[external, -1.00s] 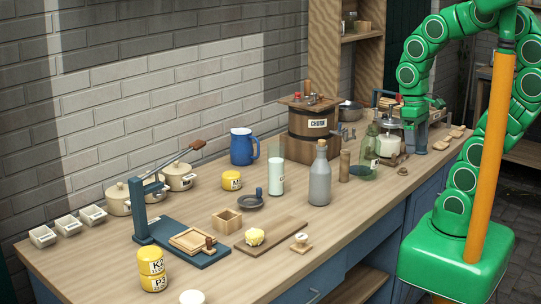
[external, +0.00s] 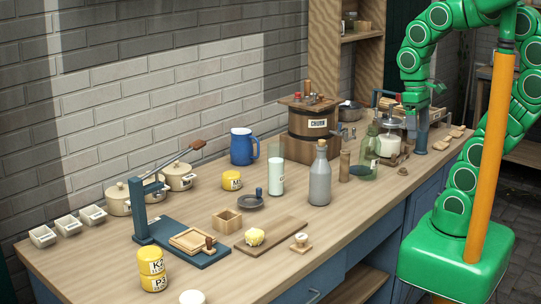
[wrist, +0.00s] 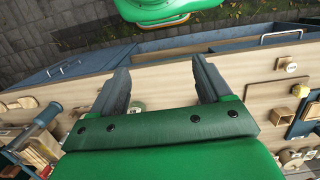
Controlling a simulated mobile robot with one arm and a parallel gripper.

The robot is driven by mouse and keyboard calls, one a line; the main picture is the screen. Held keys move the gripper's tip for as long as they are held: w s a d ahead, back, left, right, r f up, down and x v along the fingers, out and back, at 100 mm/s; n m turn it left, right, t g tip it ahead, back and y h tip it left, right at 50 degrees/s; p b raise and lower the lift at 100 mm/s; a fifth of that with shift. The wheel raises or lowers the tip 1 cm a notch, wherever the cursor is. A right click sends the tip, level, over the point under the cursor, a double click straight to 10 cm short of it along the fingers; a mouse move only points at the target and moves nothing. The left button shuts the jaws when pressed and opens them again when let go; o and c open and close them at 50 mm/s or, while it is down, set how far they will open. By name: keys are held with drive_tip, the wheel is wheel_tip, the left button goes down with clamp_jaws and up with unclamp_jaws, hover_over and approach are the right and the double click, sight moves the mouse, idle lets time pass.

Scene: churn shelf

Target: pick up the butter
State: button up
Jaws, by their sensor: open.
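The butter (external: 254,237) is a pale yellow lump on a flat wooden board (external: 291,232) near the front edge of the counter, in the external view. My gripper (external: 415,104) is far from it, at the right end of the counter, above the items there. In the wrist view my gripper (wrist: 158,70) shows two dark fingers spread wide apart with nothing between them. Its fingertips are hard to make out in the external view.
A wooden box (external: 227,220) and a wooden stamp (external: 301,244) flank the butter. A grey bottle (external: 320,178) and a glass of milk (external: 276,175) stand behind it. A green glass jug (external: 369,160) and a churn (external: 313,133) stand toward my gripper. Yellow tins (external: 152,268) stand at front left.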

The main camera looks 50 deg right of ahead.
drive_tip(key=w+a+m+y, duration=0.2)
drive_tip(key=w+a, duration=0.1)
drive_tip(key=a, duration=0.5)
drive_tip(key=w+a+m+y, duration=0.1)
drive_tip(key=w+a+y, duration=0.2)
drive_tip(key=a, duration=0.4)
drive_tip(key=m+t+y, duration=0.2)
drive_tip(key=m+y, duration=0.6)
drive_tip(key=m, duration=0.7)
hover_over(249, 236)
drive_tip(key=d, duration=0.5)
drive_tip(key=f, duration=2.2)
drive_tip(key=shift+a+f, duration=0.2)
drive_tip(key=shift+a, duration=0.1)
drive_tip(key=shift+x, duration=2.4)
drive_tip(key=shift+s+r, duration=0.1)
drive_tip(key=c, duration=1.1)
drive_tip(key=shift+o, duration=0.2)
drive_tip(key=shift+r+y, duration=0.1)
drive_tip(key=shift+y, duration=0.2)
